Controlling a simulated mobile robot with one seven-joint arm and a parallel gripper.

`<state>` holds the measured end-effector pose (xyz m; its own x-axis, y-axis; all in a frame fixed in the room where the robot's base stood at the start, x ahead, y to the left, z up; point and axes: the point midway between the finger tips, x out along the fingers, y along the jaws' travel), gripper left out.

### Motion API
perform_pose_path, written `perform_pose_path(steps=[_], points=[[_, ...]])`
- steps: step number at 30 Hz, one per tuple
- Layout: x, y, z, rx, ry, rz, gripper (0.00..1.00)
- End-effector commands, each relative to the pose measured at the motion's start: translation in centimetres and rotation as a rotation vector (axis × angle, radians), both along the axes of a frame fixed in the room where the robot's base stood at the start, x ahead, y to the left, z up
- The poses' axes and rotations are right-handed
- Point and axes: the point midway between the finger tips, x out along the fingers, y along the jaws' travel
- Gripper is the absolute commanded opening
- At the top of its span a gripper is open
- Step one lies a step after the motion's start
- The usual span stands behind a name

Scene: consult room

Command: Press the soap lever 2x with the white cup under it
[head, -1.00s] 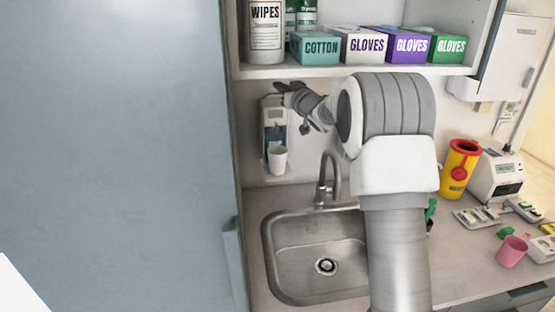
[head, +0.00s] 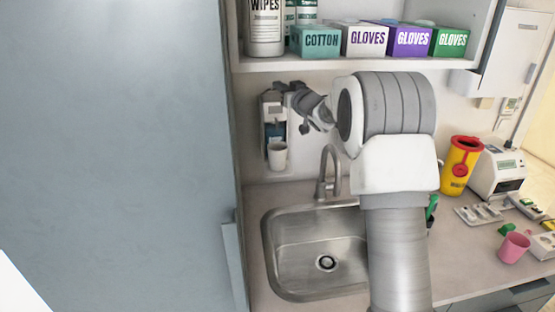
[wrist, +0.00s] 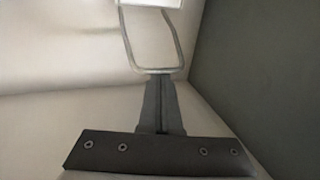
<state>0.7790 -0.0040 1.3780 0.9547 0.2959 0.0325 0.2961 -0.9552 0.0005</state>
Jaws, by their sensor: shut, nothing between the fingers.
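The soap dispenser (head: 271,106) hangs on the wall left of the tap, below the shelf. The white cup (head: 277,156) is upright at the dispenser's lower end, under its outlet area. My gripper (head: 281,87) is at the top of the dispenser, reaching in from the right. In the wrist view my gripper (wrist: 160,80) is shut and empty. The wire soap lever (wrist: 155,71) is a loop whose crossbar lies at my fingertips; I cannot tell whether they touch. The lever is not clear in the head view.
A shelf with glove boxes (head: 365,40) and a wipes tub (head: 265,25) is just above my arm. The sink (head: 315,260) and tap (head: 328,170) lie below. A tall grey panel (head: 120,150) closes off the left. A pink cup (head: 513,247) stands at right.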

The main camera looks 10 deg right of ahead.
Motion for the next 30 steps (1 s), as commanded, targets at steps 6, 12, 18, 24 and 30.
perform_pose_path(steps=[6,12,18,24,30], points=[[0.0,0.0,-1.4,0.000,0.005,-0.001,0.00],[0.0,0.0,-2.3,-0.001,0.007,-0.001,0.00],[0.0,0.0,-3.2,-0.001,0.008,-0.002,0.00],[0.0,-0.1,-4.0,-0.001,0.009,-0.002,0.00],[0.0,-0.1,-4.2,-0.001,0.010,-0.002,0.00]])
